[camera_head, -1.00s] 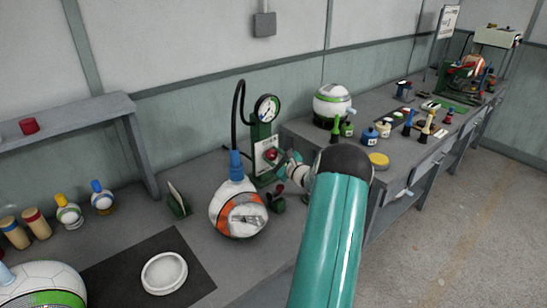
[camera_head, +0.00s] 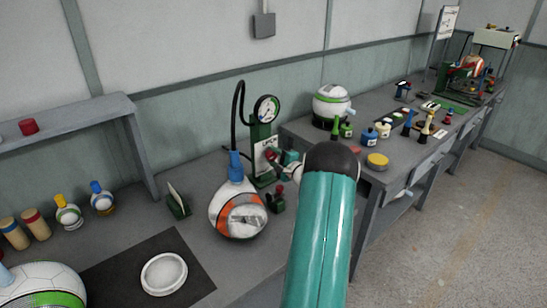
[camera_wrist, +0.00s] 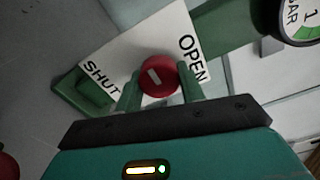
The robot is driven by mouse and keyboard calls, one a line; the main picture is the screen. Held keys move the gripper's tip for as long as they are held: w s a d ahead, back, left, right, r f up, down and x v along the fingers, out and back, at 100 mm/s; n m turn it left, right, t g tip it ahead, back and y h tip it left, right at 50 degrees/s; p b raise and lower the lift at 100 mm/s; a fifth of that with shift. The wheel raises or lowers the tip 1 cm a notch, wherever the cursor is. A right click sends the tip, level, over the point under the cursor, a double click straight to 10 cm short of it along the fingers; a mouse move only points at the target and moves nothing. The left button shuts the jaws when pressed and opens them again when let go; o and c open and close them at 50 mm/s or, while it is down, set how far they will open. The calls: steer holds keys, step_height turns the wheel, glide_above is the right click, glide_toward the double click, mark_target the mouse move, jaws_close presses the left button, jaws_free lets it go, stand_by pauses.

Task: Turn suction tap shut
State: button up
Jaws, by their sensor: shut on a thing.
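The suction tap is a red round knob (camera_wrist: 158,76) with a short white bar on its face, in the wrist view. It sits on a white plate (camera_wrist: 128,43) lettered OPEN at upper right and SHUT at lower left. The white bar lies slanted, and I cannot tell which word it points to. My gripper (camera_wrist: 160,88) has its two green fingers on either side of the knob and is shut on it. In the head view my gripper (camera_head: 287,161) is at the green pump stand (camera_head: 260,138), largely covering the tap.
A round gauge (camera_head: 266,108) tops the stand. A white and orange ball (camera_head: 222,206) with a blue fitting (camera_head: 235,166) and black hose stands just left of my arm. A small green device (camera_head: 276,200) with a red knob is close below. Bottles stand on the right bench.

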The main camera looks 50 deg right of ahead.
stand_by(0.4)
steer(key=o, duration=1)
steer(key=shift+c, duration=0.2)
steer(key=v, duration=1.3)
steer(key=shift+s, duration=0.4)
